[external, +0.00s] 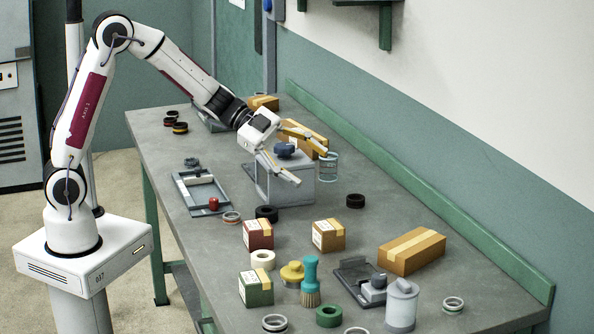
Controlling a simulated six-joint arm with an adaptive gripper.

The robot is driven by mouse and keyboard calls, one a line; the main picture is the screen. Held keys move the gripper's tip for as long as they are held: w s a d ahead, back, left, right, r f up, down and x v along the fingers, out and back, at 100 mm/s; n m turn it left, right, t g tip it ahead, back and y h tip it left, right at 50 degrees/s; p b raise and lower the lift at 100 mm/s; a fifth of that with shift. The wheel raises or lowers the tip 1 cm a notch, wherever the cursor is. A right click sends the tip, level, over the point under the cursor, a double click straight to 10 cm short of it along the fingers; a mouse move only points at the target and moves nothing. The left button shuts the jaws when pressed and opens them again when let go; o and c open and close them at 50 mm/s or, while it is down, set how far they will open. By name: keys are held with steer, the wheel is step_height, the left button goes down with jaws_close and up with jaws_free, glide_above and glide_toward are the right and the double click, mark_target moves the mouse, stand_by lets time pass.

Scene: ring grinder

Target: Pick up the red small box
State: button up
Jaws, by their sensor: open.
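The red small box (258,235) is dark red with a pale label and a tape strip. It sits upright on the grey table, left of a tan small box (328,235). My gripper (308,165) is open and empty. Its fingers are spread above and around the grey block-shaped machine (290,187) with a dark blue knob, beyond the red box. My gripper is apart from the red box. Nothing covers the red box's visible faces.
A black ring (266,213) and a cream tape roll (262,259) lie close to the red box. A green box (256,287), a teal brush (310,280) and a long tan box (411,251) stand nearer. A grey frame fixture (188,180) lies left. A glass beaker (328,166) stands behind.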

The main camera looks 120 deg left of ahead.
steer(key=s+f+m+g+h, duration=0.1)
steer(key=s+f+h, duration=0.4)
steer(key=f, duration=0.3)
steer(key=m+g+h, duration=0.1)
steer(key=h, duration=0.3)
glide_toward(255, 221)
steer(key=x, duration=0.4)
steer(key=shift+w+a+r, duration=0.1)
steer(key=shift+w, duration=0.5)
steer(key=shift+s+h, duration=0.4)
steer(key=shift+h, duration=0.1)
steer(key=shift+x, duration=1.45)
steer(key=shift+f+x, duration=0.15)
steer(key=shift+x, duration=1.15)
steer(key=shift+f+x, duration=0.2)
steer(key=shift+x, duration=1.1)
steer(key=shift+s, duration=0.1)
steer(key=shift+c, duration=0.3)
steer(key=c, duration=1.4)
